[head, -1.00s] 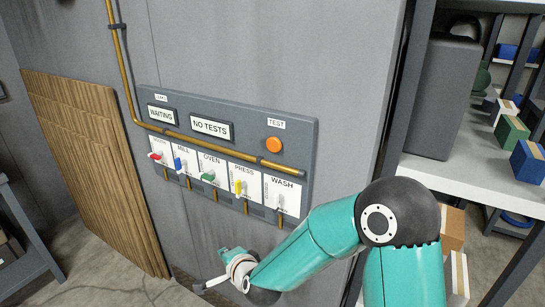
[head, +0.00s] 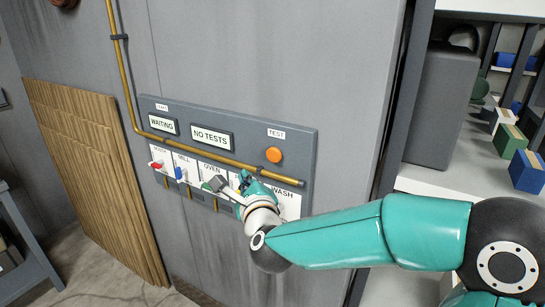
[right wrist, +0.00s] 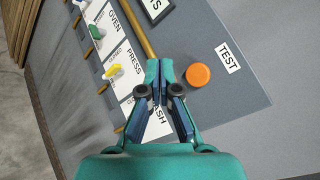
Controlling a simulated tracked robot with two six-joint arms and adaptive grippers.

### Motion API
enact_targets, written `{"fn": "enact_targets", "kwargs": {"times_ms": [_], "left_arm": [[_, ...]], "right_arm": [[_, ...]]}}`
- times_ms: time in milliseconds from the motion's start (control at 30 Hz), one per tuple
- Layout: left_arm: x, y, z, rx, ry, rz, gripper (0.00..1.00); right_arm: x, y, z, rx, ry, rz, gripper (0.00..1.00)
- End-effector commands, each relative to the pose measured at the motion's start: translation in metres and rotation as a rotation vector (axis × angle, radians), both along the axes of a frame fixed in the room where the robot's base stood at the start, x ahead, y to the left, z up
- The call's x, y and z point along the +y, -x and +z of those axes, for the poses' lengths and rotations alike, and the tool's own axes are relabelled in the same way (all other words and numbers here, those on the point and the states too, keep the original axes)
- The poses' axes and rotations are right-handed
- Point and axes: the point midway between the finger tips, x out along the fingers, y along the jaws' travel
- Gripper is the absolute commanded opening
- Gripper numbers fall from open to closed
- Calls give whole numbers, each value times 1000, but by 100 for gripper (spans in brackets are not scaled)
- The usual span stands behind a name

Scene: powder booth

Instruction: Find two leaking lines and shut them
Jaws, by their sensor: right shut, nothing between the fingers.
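A grey wall panel (head: 308,150) carries a row of white plates labelled partly hidden first, MILL, OVEN, PRESS and WASH. The red valve handle (head: 156,165) and the blue handle (head: 179,173) show in the head view. The green handle (right wrist: 96,31) and yellow handle (right wrist: 113,71) show in the right wrist view. An orange TEST button (head: 274,155) sits at the upper right; it also shows in the right wrist view (right wrist: 198,76). My right gripper (head: 246,178) is shut and empty, in front of the PRESS and WASH plates, hiding them partly. My left gripper is out of view.
Two displays read WAITING (head: 163,124) and NO TESTS (head: 212,138). A brass pipe (head: 122,75) runs down the wall and along the panel. A corrugated brown sheet (head: 90,170) leans at the left. Shelving (head: 460,180) with boxes stands at the right.

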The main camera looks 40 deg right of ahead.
Motion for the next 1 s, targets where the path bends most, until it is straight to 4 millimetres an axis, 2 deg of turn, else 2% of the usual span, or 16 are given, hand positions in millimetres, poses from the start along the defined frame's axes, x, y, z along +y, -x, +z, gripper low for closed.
{"fn": "enact_targets", "kwargs": {"times_ms": [167, 533, 633, 800, 1000], "left_arm": [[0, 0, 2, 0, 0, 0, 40], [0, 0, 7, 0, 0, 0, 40], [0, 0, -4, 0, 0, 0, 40], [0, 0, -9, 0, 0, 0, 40], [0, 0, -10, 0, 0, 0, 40]], "right_arm": [[-11, -5, 0, 1, 1, -2, 0], [-56, -22, 0, 2, 3, -3, 0], [-66, -27, -4, 0, 1, -3, 0], [-77, -31, -2, 1, 2, -1, 0], [-81, -33, 0, 1, 2, -1, 0]]}}
